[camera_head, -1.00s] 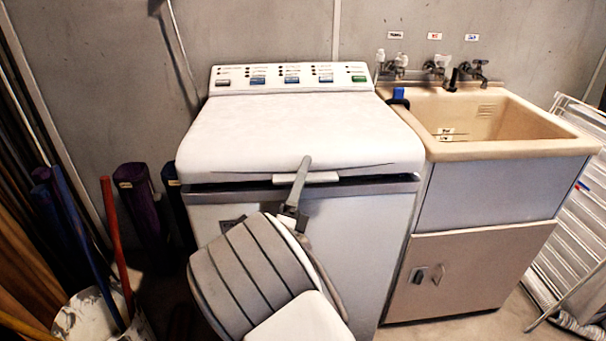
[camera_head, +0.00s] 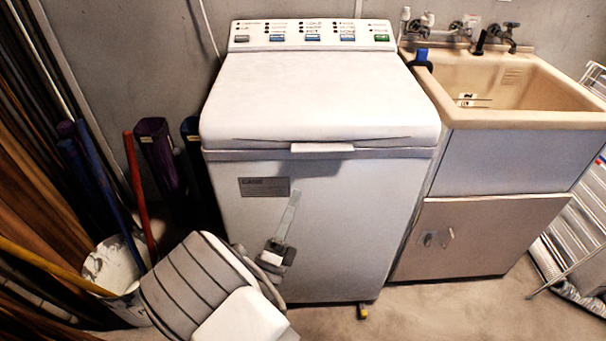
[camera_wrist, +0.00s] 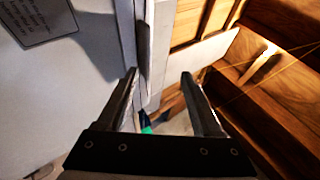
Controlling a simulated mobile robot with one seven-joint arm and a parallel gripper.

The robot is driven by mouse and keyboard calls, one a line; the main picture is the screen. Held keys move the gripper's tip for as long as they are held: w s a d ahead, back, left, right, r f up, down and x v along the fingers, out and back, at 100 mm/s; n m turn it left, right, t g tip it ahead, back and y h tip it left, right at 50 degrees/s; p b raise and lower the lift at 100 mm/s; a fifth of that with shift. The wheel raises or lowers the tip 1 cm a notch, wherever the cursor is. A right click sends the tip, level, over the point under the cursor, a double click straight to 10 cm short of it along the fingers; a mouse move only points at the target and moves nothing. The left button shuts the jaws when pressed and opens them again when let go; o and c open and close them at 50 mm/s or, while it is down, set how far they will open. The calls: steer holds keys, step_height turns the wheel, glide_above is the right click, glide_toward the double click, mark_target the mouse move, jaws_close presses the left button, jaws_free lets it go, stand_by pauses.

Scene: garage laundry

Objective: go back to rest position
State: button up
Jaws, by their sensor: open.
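My gripper (camera_head: 293,203) is in front of the white washing machine (camera_head: 240,225), at the lower middle of the head view. It is below the lid handle (camera_head: 322,147) and apart from it. In the wrist view my gripper (camera_wrist: 160,78) has its two fingers spread, with nothing held between them. The washing machine's lid (camera_head: 320,95) lies down flat, with no dark gap showing along its front edge.
A beige sink (camera_head: 520,118) on a cabinet stands to the right. A white bucket (camera_head: 105,265) with poles and wooden boards (camera_head: 35,190) crowd the left side. A folded rack (camera_head: 590,220) leans at the far right. Bare floor (camera_head: 420,310) shows in front of the cabinet.

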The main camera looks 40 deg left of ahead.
steer(key=shift+v, duration=0.9)
